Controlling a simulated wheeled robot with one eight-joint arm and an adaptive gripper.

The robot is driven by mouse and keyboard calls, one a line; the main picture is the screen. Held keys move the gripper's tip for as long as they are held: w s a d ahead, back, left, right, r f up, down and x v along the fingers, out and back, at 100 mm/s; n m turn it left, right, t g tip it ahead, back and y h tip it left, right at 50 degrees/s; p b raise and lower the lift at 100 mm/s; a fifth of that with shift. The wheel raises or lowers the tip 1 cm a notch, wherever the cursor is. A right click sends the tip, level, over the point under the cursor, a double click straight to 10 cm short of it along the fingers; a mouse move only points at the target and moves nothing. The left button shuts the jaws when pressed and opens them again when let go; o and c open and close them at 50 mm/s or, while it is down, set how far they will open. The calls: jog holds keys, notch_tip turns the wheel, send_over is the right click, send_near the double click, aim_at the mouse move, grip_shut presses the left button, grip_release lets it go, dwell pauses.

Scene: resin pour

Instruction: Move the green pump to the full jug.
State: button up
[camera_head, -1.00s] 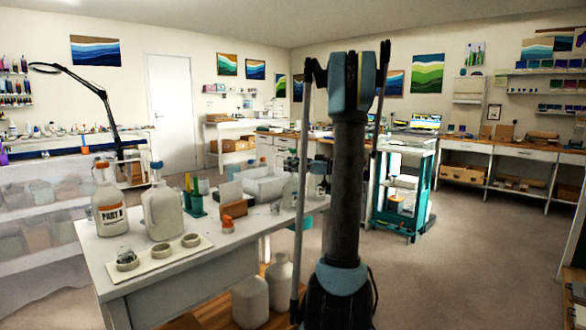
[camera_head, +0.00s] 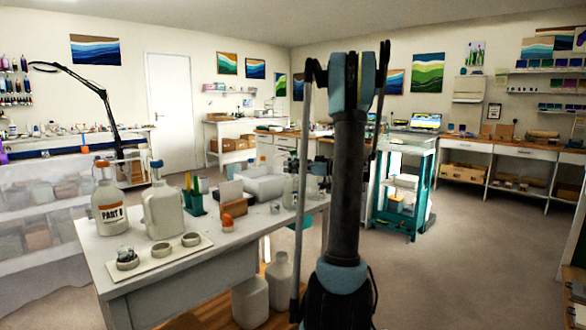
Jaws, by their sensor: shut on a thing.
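My arm stands upright in front of the camera and hides much of what is behind it. My gripper (camera_head: 316,184) is a small dark shape just left of the arm, partly hidden, by the right end of the white bench. It is shut on a small teal-green piece (camera_head: 304,221), which looks like the green pump; its lower end is unclear. A white jug with an orange cap and a "PART" label (camera_head: 108,212) stands at the bench's left. A white jug with a blue cap (camera_head: 163,212) stands beside it. I cannot tell how full either is.
The white bench (camera_head: 225,250) also bears round moulds on a board (camera_head: 160,253), green holders (camera_head: 193,203), an orange-topped item (camera_head: 227,221) and a white tray (camera_head: 262,186). Two white containers (camera_head: 250,303) stand below. A teal trolley (camera_head: 405,205) stands right; floor (camera_head: 475,260) is clear there.

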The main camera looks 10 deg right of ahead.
jog(key=shift+f, duration=1.1)
dwell(0.4)
jog(key=o, duration=1.2)
jog(key=shift+d, duration=0.1)
jog(key=v, duration=1.2)
jog(key=shift+r, duration=2.45)
